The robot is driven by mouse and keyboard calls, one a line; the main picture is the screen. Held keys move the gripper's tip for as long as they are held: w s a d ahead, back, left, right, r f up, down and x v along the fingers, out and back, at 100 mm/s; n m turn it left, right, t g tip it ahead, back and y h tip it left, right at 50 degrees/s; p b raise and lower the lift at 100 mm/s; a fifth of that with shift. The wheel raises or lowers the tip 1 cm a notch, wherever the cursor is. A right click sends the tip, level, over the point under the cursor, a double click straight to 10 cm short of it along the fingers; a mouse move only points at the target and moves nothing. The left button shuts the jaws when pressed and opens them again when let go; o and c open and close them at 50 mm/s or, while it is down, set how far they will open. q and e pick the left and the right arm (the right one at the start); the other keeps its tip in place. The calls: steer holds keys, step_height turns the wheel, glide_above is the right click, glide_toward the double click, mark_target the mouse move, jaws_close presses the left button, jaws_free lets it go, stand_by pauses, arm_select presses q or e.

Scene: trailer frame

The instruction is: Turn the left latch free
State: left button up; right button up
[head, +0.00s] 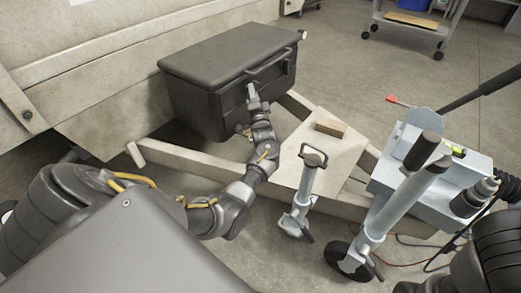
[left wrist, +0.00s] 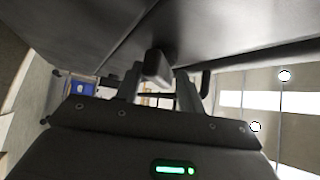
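A dark grey box (head: 195,95) with a closed lid and a front handle (head: 268,66) stands on the trailer frame. My left arm reaches up to its front, with my left gripper (head: 253,96) at the left part of the front face, below the handle. In the left wrist view a dark, stubby latch (left wrist: 158,66) sticks out from the box front. The two fingers of my left gripper (left wrist: 158,88) stand apart on either side of it, and gaps show beside it. The latch is mostly hidden by the gripper in the head view. My right gripper is out of view.
A jockey-wheel post (head: 308,175) and a light grey coupling housing (head: 385,170) stand right of my left arm. A wooden block (head: 330,128) lies on the frame's plate (head: 325,150). A trolley (head: 415,22) stands far back. The floor right of the box is clear.

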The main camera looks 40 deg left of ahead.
arm_select(q)
steer(key=s+d+m+g+h+p, duration=0.2)
steer(key=s+d+m+h+p, duration=0.15)
steer(key=s+d+p, duration=0.5)
steer(key=s+d+f+g+h+p, duration=0.1)
steer(key=s+d+f+h+p, duration=0.3)
steer(key=f, duration=0.4)
steer(key=s+d+f+h+p, duration=0.4)
steer(key=s+d+f+p, duration=0.1)
steer(key=f+p, duration=0.3)
steer(key=shift+s+f+g+p, duration=0.15)
steer(key=shift+s+g+p, duration=0.25)
steer(key=shift+s+p, duration=0.1)
